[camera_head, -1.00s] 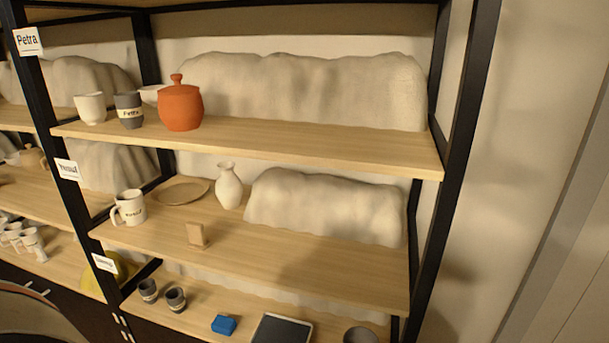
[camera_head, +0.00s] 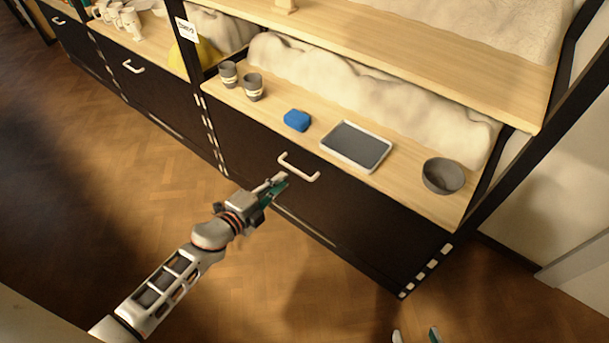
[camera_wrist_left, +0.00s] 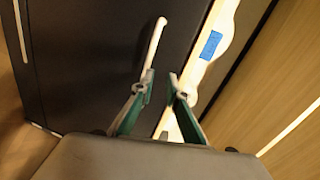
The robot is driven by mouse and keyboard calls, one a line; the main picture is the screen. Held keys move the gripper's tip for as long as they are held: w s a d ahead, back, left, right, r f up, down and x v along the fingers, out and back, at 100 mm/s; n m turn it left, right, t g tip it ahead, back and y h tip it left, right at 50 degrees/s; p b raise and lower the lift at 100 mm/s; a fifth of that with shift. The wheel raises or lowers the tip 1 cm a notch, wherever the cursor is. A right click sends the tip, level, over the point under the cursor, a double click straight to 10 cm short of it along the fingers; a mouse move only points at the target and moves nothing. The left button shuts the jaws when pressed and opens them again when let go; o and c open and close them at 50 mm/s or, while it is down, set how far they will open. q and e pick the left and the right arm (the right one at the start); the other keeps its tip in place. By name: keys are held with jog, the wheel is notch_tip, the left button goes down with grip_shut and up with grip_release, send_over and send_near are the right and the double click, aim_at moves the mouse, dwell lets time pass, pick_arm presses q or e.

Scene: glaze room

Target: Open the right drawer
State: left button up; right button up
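The right drawer has a dark front (camera_head: 340,205) under the lowest shelf and is shut. Its white bar handle (camera_head: 299,168) also shows in the left wrist view (camera_wrist_left: 155,38). My left gripper (camera_head: 279,183) is just below and left of the handle in the head view. In the left wrist view its green-padded fingers (camera_wrist_left: 163,88) are apart with nothing between them. The handle's lower end is near the left finger; I cannot tell whether they touch. My right gripper (camera_head: 415,335) shows only its two separated fingertips at the bottom edge.
Above the drawer, the shelf holds two grey cups (camera_head: 253,87), a blue block (camera_head: 297,120), a grey tray (camera_head: 336,159) and a grey bowl (camera_head: 442,176). Another drawer handle (camera_head: 133,67) is further left. The wooden floor (camera_head: 130,200) in front is clear.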

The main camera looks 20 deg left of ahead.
aim_at(297, 171)
pick_arm(q)
jog(key=shift+m+g, duration=0.3)
jog(key=shift+m, duration=0.5)
jog(key=w+f+b, duration=0.1)
jog(key=w, duration=0.1)
jog(key=w+d+f, duration=0.1)
jog(key=w+f, duration=0.1)
jog(key=w, duration=0.1)
jog(key=w+d+f+b, duration=0.1)
jog(key=w, duration=0.2)
jog(key=shift+d+f+b, duration=0.2)
jog(key=shift+d+b, duration=0.05)
jog(key=shift+b, duration=0.1)
jog(key=shift+w+d+r, duration=0.1)
jog(key=shift+w, duration=0.25)
pick_arm(e)
jog(key=shift+a+r+m+y, duration=0.2)
jog(key=shift+a+m+y, duration=0.15)
jog(key=shift+a, duration=0.3)
pick_arm(q)
grip_shut()
jog(key=shift+s, duration=0.1)
pick_arm(e)
jog(key=shift+w, duration=0.1)
